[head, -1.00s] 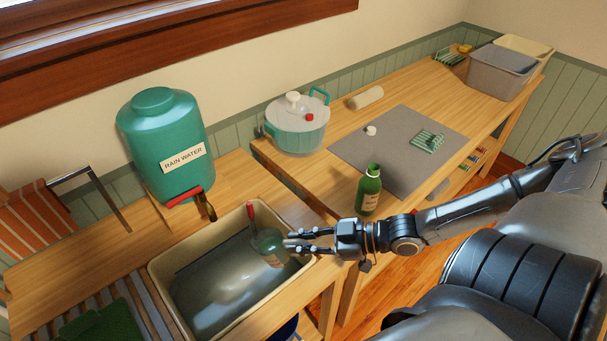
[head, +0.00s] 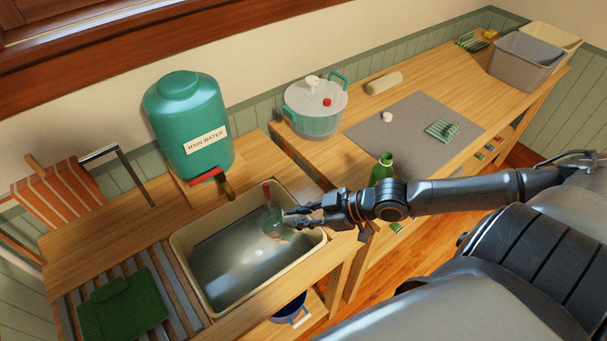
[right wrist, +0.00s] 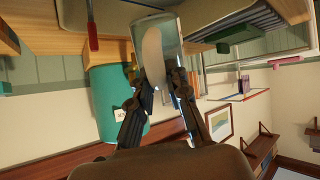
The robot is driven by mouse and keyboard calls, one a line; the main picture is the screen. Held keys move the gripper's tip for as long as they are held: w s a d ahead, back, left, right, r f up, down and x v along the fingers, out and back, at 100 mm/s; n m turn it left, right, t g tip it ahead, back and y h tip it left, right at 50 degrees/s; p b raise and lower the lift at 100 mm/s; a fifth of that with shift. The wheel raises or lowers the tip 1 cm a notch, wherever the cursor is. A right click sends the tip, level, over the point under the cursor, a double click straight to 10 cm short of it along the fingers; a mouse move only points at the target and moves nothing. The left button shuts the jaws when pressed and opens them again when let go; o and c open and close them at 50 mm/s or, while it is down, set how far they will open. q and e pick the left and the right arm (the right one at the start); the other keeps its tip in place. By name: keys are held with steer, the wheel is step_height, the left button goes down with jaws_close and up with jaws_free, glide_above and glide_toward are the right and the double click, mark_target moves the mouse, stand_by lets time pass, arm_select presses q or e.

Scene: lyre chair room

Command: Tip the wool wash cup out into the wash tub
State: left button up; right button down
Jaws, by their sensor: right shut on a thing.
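The wash tub (head: 180,262) is a cream rectangular basin on the left bench with greyish water in it. My right gripper (head: 300,218) reaches over its right side and is shut on the wool wash cup (head: 276,228), a small clear greenish cup. The cup is tilted above the tub; whether anything pours from it is too small to tell. In the right wrist view the cup (right wrist: 165,42) sits between the two fingertips (right wrist: 163,80), see-through with a pale patch inside. My left gripper is not in view.
A green bottle (head: 383,166) is close to my right wrist. A lidded pot (head: 315,105) and grey mat (head: 415,126) are on the right bench.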

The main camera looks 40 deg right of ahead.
mark_target(284, 218)
steer(key=shift+w+a+r, duration=0.1)
steer(key=shift+w+a+r+g+p, duration=0.35)
steer(key=shift+w+r+p, duration=0.1)
steer(key=shift+p, duration=0.15)
steer(key=shift+w+a+g+h+p, duration=0.2)
steer(key=shift+a+g+h+p, duration=0.05)
steer(key=shift+h+p, duration=0.15)
steer(key=shift+f, duration=0.15)
steer(key=shift+w+a+g+h+p, duration=0.2)
steer(key=shift+w+g+h+p, duration=0.1)
steer(key=shift+p, duration=0.3)
steer(key=shift+w+a+f+h+p, duration=0.15)
steer(key=shift+h+p, duration=0.15)
steer(key=shift+p, duration=0.15)
steer(key=shift+f+g, duration=0.1)
steer(key=shift+g, duration=0.2)
